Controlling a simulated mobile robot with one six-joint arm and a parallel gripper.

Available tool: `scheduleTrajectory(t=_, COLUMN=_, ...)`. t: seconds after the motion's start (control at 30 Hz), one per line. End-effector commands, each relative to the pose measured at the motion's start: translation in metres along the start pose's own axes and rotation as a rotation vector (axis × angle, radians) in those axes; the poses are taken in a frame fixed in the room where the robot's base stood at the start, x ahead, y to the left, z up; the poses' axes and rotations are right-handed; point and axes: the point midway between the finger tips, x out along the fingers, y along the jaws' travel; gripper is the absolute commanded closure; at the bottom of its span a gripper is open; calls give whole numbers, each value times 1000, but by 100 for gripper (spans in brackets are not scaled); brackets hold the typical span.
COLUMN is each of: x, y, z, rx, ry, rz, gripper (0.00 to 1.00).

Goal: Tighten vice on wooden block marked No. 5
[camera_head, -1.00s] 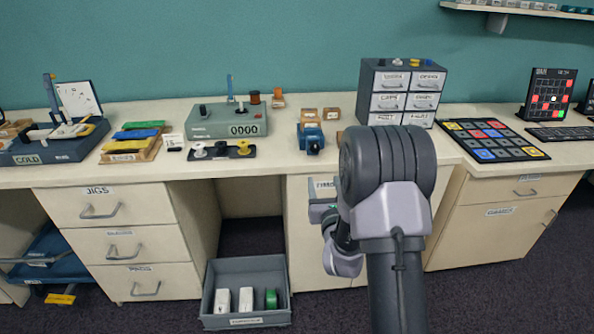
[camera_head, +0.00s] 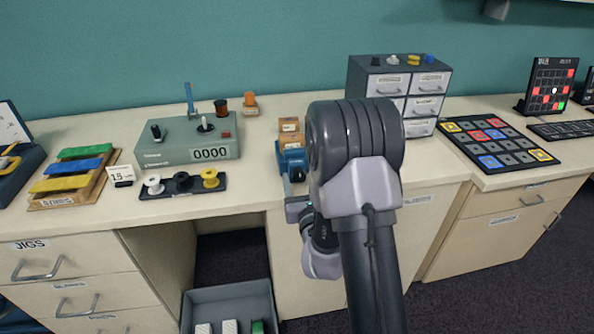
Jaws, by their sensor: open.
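The blue vice (camera_head: 291,163) stands on the worktop near its front edge, just left of my arm. My arm covers its right side, so its handle and jaw gap cannot be made out. Small wooden blocks (camera_head: 289,125) sit right behind the vice. Their marks are too small to read, so I cannot tell which is No. 5. My gripper (camera_head: 297,207) is partly hidden by my arm. It is open, in front of and below the vice at the counter's front edge, apart from it.
A grey-green counter box (camera_head: 188,140) showing 0000 and a dark spool rack (camera_head: 182,186) stand left of the vice. A grey drawer cabinet (camera_head: 377,80) stands behind my arm to the right. A grey bin (camera_head: 229,298) is on the floor below.

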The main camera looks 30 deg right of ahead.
Motion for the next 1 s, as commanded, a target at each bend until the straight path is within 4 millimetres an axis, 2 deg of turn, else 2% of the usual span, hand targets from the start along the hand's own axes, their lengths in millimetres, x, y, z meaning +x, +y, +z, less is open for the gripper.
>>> scheduleTrajectory(t=0.27, x=0, y=0, z=0, rx=0, ry=-1, rz=0, gripper=46)
scheduleTrajectory(t=0.53, x=0, y=0, z=0, rx=0, ry=-1, rz=0, gripper=99)
scheduleTrajectory(t=0.77, x=0, y=0, z=0, rx=14, ry=-1, rz=0, gripper=100)
scheduleTrajectory(t=1.0, x=0, y=0, z=1, rx=118, ry=-2, rz=0, gripper=100)
